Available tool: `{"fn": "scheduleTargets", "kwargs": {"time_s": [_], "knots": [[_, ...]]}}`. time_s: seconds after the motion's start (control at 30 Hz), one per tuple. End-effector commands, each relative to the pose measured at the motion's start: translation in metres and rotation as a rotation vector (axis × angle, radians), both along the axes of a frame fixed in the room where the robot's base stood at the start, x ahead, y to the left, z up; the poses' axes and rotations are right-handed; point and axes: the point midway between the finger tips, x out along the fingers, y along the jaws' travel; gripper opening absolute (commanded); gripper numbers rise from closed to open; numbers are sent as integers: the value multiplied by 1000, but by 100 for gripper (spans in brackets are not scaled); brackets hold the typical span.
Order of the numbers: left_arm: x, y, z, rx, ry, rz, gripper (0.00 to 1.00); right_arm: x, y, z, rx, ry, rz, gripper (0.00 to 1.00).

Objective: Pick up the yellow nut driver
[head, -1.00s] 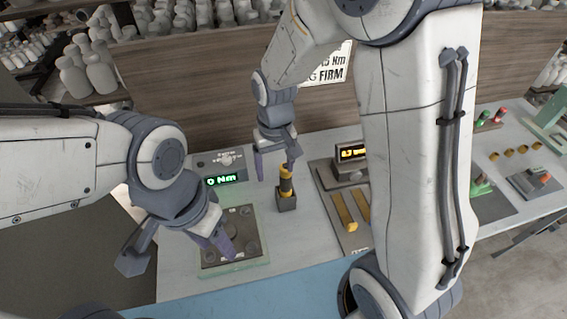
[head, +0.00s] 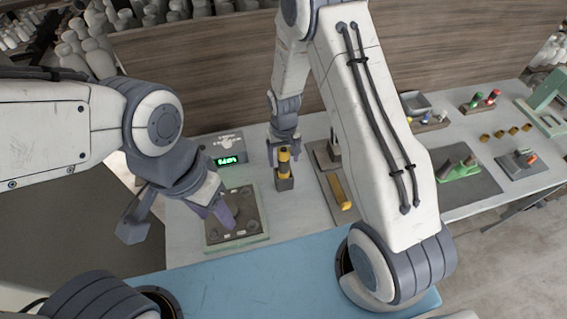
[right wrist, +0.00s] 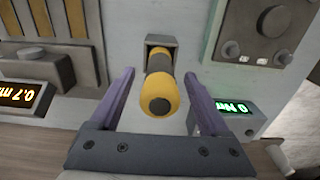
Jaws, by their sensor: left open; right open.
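The nut driver (head: 284,158) has a yellow handle with a dark band and stands upright in a small grey holder (head: 285,183) on the bench. In the right wrist view, its yellow handle (right wrist: 158,95) points towards the camera, and the holder (right wrist: 161,41) shows behind it. My right gripper (right wrist: 159,76) is open, with one purple finger on each side of the driver and gaps between. In the head view, my right gripper (head: 284,154) is at the driver's top. My left gripper (head: 178,222) is open and empty, over the left of the bench.
A torque tester pad (head: 238,238) with a green display box (head: 233,158) lies left of the driver. A tray with yellow bars (head: 340,190) lies close on its right, partly hidden by my right arm. A wooden panel (head: 200,65) stands behind. A blue strip (head: 260,285) runs along the front.

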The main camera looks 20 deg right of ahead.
Motion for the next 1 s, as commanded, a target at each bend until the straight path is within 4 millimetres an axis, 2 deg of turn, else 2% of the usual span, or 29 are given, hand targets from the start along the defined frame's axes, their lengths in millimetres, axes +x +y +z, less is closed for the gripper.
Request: {"fn": "scheduleTargets", "kwargs": {"time_s": [0.03, 0.2, 0.47, 0.5, 0.57, 0.6, 0.67, 0.7, 1.0], "knots": [[0, 0, 8, 0, 0, -1, 50, -1, 0, -4, -1, 6, 0, 80], [0, 0, 12, 0, 0, 0, 50, 0, 0, -20, 0, 2, 0, 80], [0, 0, 11, 0, 0, 0, 50, 1, 0, -24, 1, 0, 0, 80], [0, 0, 11, 0, 0, 0, 50, 1, 0, -24, 1, 0, 0, 76], [0, 0, 11, 0, 0, 0, 50, 0, 0, -24, 1, 0, 0, 53], [0, 0, 11, 0, 0, 0, 50, 0, 0, -24, 1, 0, 0, 38], [0, 0, 11, 0, 0, 0, 50, 0, 0, -24, 0, 0, 0, 15], [0, 0, 11, 0, 0, 0, 50, 0, 0, -24, 0, 0, 0, 0], [0, 0, 11, 0, 0, 0, 50, 1, 0, -23, 1, -1, 0, 0]]}}
